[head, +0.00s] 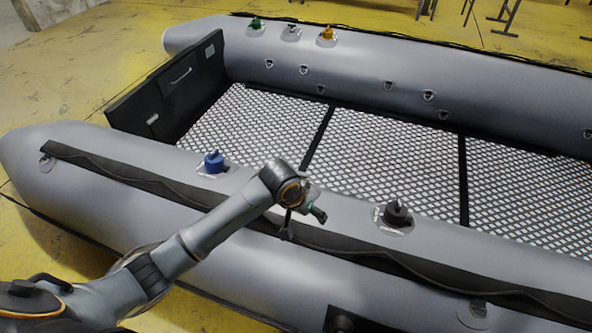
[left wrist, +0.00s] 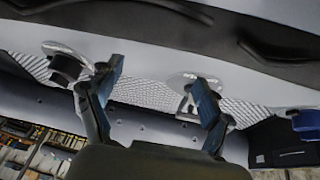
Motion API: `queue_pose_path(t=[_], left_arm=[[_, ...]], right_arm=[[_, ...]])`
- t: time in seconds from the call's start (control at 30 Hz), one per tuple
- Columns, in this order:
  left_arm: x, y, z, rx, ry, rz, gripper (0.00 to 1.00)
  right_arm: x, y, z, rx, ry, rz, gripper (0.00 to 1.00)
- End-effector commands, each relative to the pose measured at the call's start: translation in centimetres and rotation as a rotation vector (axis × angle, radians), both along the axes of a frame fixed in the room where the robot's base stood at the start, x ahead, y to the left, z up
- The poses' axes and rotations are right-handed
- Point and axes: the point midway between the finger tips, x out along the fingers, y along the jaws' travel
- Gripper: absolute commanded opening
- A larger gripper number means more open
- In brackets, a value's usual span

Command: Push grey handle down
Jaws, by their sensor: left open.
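My left gripper (head: 304,222) is open above the near grey tube of the boat, between a blue valve (head: 213,162) and a black valve (head: 397,213). In the left wrist view its two fingers (left wrist: 158,88) are spread apart. A pale grey handle (left wrist: 186,104) on a light round patch shows there near the right finger, which partly covers it; contact cannot be told. In the head view my arm and gripper seem to hide this handle. My right gripper is not in view.
The far tube carries green (head: 255,23), grey (head: 291,32) and orange (head: 327,34) valves. A dark transom board (head: 170,88) closes the boat at left. The boat's patterned floor (head: 380,150) is clear. A black strip (head: 130,185) runs along the near tube.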

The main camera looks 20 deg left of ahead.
Motion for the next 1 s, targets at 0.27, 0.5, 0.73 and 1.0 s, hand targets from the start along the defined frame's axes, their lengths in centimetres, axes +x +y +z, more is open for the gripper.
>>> queue_pose_path(t=[0.27, 0.5, 0.73, 1.0], left_arm=[[7.0, 3.9, 7.5, 0.065, -0.017, 0.109, 0.79], [9.0, 6.2, 11.2, 0.087, -0.016, 0.186, 0.79], [9.8, 6.3, 9.6, 0.088, -0.011, 0.193, 0.79], [11.7, 6.2, 5.0, 0.087, -0.013, 0.192, 0.79]], right_arm=[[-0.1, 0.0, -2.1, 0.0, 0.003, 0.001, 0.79], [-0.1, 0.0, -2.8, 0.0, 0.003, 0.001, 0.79], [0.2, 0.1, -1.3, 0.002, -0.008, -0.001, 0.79], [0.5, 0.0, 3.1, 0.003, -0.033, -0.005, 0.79]])
